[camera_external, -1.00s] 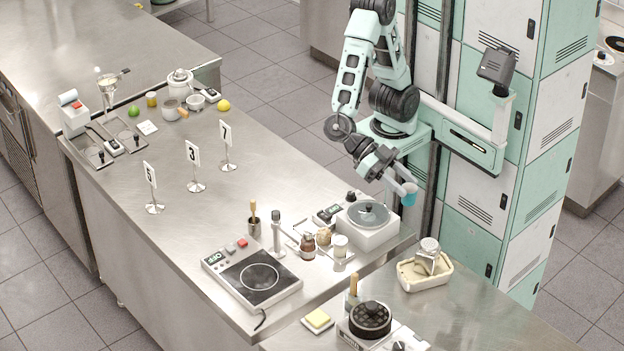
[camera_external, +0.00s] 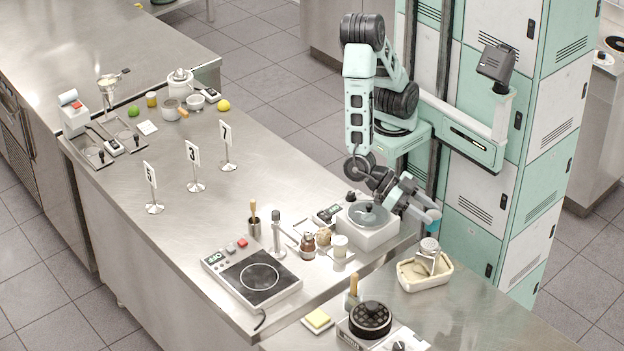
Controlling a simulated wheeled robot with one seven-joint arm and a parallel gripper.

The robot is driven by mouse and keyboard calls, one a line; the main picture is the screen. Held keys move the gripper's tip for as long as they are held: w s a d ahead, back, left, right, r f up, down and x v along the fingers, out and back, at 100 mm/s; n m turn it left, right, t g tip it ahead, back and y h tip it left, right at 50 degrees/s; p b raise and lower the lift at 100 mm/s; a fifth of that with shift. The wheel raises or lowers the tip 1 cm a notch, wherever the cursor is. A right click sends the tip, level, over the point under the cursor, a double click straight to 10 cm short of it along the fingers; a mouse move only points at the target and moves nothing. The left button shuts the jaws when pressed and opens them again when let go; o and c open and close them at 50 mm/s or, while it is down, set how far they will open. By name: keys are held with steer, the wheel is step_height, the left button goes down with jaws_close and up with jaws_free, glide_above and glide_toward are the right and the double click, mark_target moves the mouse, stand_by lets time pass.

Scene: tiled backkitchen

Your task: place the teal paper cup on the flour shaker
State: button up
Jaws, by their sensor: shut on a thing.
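My gripper (camera_external: 430,214) is shut on the teal paper cup (camera_external: 433,227). Only a small blue-teal part of the cup shows below the fingers; the rest is hidden by them. The cup is held in the air, just above a metal shaker with a pale top (camera_external: 429,246), which looks like the flour shaker. The shaker stands in or against a cream-coloured tub (camera_external: 413,284) on the near counter. I cannot tell whether cup and shaker touch.
A white appliance with a round glass lid (camera_external: 368,236) stands left of my gripper. Small jars (camera_external: 340,246) stand beside it. A waffle-iron-like appliance (camera_external: 370,318) and a yellow block on a dish (camera_external: 318,318) are at the front. The near counter's right side (camera_external: 490,310) is clear.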

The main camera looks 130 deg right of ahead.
steer(key=shift+f, duration=2.65)
steer(key=shift+f, duration=0.15)
steer(key=o, duration=1)
steer(key=shift+c, duration=0.2)
